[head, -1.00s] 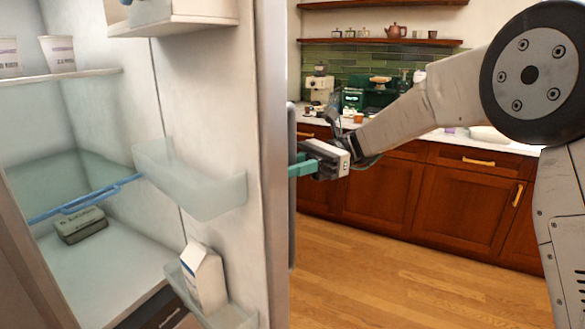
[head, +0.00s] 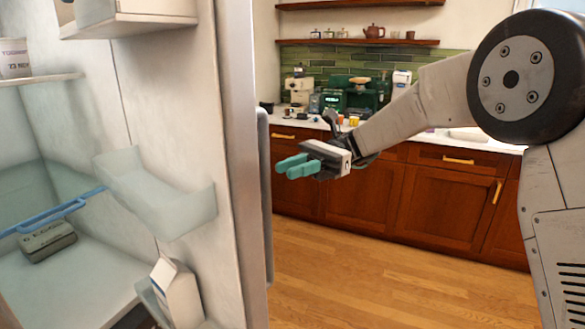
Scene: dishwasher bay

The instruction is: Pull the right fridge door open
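The right fridge door (head: 175,120) stands open, with its inner side and shelves facing me. Its long vertical grey handle (head: 264,200) runs along the outer side, at the door's right edge in the picture. My gripper (head: 284,168) has teal fingers that show as two separate bars just right of the handle. It looks open and empty, with a small space between the fingertips and the handle. The exact gap between the fingers is hard to judge from this angle.
Inside the fridge are a white carton (head: 177,292) in a lower door bin, a grey box (head: 47,241) and a cup (head: 14,58). Wooden cabinets (head: 390,195) with a counter stand behind my arm. The wooden floor (head: 350,280) before them is clear.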

